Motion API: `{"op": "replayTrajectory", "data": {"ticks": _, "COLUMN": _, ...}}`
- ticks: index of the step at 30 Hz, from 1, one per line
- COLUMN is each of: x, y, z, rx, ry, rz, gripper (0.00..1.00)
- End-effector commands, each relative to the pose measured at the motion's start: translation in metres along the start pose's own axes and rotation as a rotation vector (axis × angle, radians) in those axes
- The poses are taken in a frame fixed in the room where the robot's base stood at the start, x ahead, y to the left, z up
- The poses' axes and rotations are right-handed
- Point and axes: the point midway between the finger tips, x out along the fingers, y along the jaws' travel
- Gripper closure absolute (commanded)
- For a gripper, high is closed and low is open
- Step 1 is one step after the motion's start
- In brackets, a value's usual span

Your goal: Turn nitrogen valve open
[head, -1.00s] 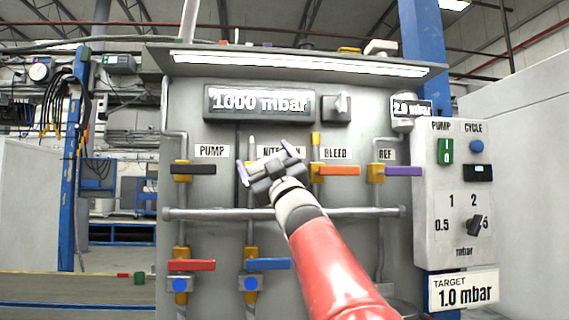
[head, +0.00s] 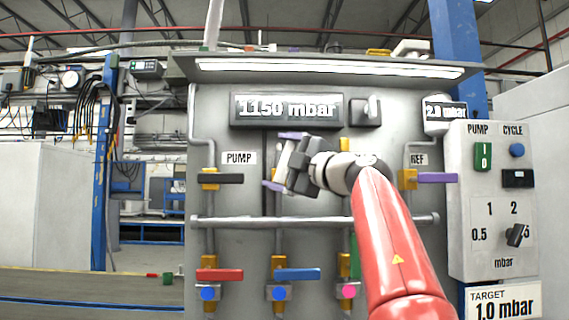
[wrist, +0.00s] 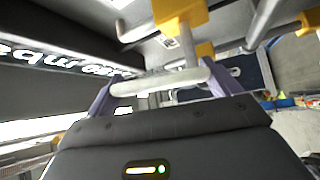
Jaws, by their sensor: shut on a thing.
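The handle's exact angle is hard to tell in the head view. The main display (head: 286,110) reads 1150 mbar.
The black pump handle (head: 222,179) lies left and the purple REF handle (head: 437,178) right. My arm hides the bleed valve and label. Below the horizontal pipe (head: 310,220) are red (head: 219,275) and blue (head: 298,275) handles. A control box (head: 503,200) stands at right.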

Motion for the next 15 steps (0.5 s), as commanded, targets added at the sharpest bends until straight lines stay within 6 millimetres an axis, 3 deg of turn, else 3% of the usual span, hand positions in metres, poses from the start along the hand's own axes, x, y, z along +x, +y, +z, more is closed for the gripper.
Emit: {"op": "replayTrajectory", "data": {"ticks": 15, "x": -0.0045, "y": -0.0009, "z": -0.0095, "rx": -0.056, "ry": 0.002, "rz": -0.053, "gripper": 0.52}}
